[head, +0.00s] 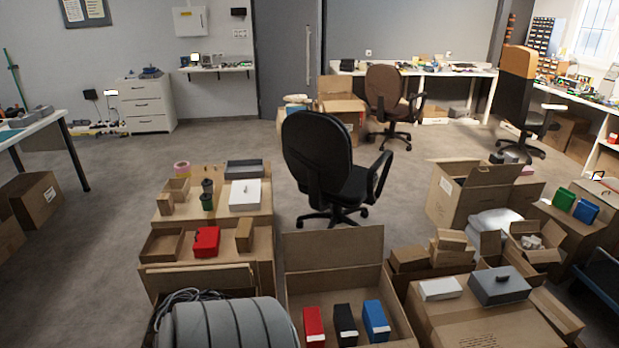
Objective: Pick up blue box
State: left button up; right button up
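A blue box (376,317) stands in an open carton (333,252) at the bottom middle. A black box (345,322) and a red box (313,323) stand to its left in the same carton. A second blue box (585,211) is at the far right, beside a green box (564,199), on top of a carton. Neither of my grippers shows in this view.
A large grey ribbed roll (225,325) lies left of the open carton. Cartons (462,312) bearing white and grey boxes stand to its right. A black office chair (320,155) stands behind it. Floor at left (110,220) is clear.

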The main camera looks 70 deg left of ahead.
aim_at(378, 330)
jog(key=u, duration=1.85)
